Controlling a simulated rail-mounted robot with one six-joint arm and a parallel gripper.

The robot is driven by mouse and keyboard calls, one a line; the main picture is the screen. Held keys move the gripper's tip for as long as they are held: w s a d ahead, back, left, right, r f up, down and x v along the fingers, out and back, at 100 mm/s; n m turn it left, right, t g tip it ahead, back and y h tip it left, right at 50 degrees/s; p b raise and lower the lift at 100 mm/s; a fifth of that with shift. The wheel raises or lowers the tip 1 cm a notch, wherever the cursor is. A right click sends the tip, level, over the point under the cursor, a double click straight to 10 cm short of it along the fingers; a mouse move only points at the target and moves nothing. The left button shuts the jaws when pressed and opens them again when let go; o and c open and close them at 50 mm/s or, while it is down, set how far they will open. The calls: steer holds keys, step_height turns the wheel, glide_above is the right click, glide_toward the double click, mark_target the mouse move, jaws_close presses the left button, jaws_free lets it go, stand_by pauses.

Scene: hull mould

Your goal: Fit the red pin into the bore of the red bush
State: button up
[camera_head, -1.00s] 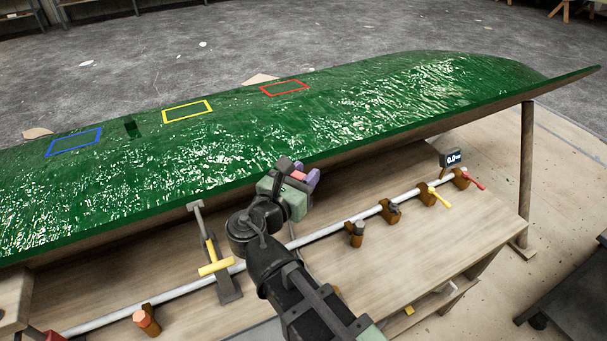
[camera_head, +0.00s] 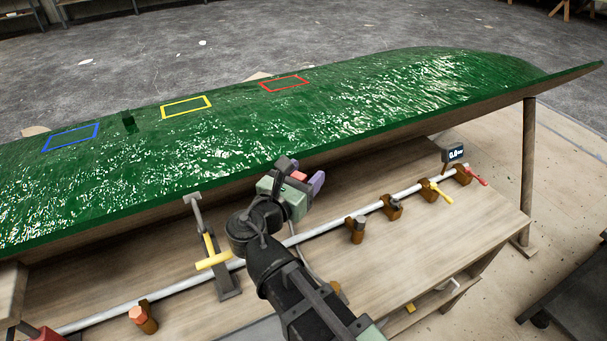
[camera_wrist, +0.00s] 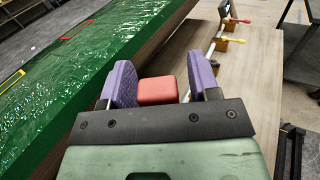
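My gripper (camera_head: 306,180) is open above the bench, near the hull's lower edge. In the wrist view its purple fingers (camera_wrist: 162,82) stand wide apart. A red block (camera_wrist: 157,90) shows between them, close to the left finger, with a narrow gap to the right one; it also shows in the head view (camera_head: 299,176). I cannot tell whether it is the red pin or part of my gripper. I cannot make out a red bush with a bore. A red outlined square (camera_head: 285,83) lies on the green hull (camera_head: 330,120).
A pale pipe (camera_head: 320,234) runs along the bench (camera_head: 420,235) through brown blocks, with yellow (camera_head: 440,190) and red handles (camera_head: 476,176). A yellow-handled clamp (camera_head: 214,260) stands left of my arm. An orange-topped cylinder (camera_head: 143,319) is at lower left. Bench right of my arm is partly clear.

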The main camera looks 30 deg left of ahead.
steer(key=shift+o, duration=0.2)
steer(key=s, duration=1)
steer(key=shift+s+a, duration=0.2)
steer(key=shift+s, duration=0.2)
